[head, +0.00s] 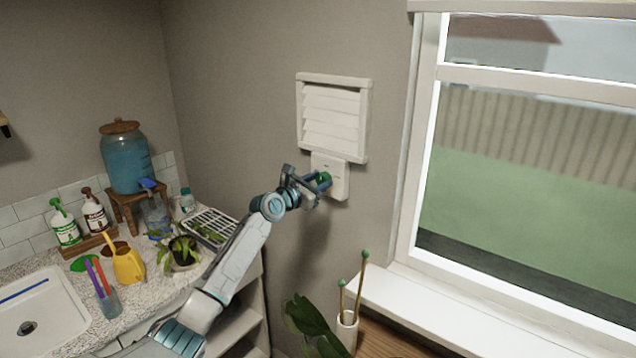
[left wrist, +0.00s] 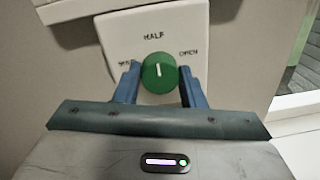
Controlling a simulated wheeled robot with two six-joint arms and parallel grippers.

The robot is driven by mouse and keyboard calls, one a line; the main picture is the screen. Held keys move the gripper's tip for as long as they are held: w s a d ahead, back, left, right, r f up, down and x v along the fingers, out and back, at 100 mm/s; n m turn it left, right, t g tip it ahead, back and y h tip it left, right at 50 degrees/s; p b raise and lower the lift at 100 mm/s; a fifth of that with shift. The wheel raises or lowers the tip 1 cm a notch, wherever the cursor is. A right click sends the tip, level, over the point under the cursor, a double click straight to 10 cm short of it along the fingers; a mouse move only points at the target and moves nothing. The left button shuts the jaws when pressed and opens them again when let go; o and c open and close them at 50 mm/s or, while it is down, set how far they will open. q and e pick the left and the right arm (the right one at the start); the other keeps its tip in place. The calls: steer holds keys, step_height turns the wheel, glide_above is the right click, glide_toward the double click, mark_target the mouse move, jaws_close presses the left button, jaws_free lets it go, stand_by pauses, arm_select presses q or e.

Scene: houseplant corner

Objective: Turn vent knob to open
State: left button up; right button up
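The round green vent knob (left wrist: 158,73) sits on a white plate (left wrist: 155,32) in the left wrist view. Its white pointer line stands about upright, toward the word HALF, with OPEN printed to the right and a partly hidden word to the left. The knob also shows in the head view (head: 324,178), partly behind my gripper, below the white louvred vent (head: 333,118). My left gripper (left wrist: 160,82) is open, with one blue finger on each side of the knob. A gap shows at the right finger; whether the left finger touches is unclear. My right gripper is out of view.
A window (head: 530,150) and white sill (head: 440,320) lie to the right of the plate. A white pot with green-tipped sticks (head: 347,325) stands below. The counter (head: 140,285) at left holds a blue water dispenser (head: 126,165), bottles, a yellow watering can (head: 127,265) and plants.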

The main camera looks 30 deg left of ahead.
arm_select(q)
steer(key=c, duration=0.3)
steer(key=m, duration=0.6)
steer(key=shift+d+m, duration=0.1)
steer(key=shift+m, duration=0.2)
steer(key=m+b, duration=0.1)
steer(key=m, duration=0.3)
steer(key=shift+f, duration=0.15)
steer(key=shift+d+m+y+b, duration=0.1)
steer(key=shift+m+y+b, duration=0.3)
steer(key=shift+m, duration=1.2)
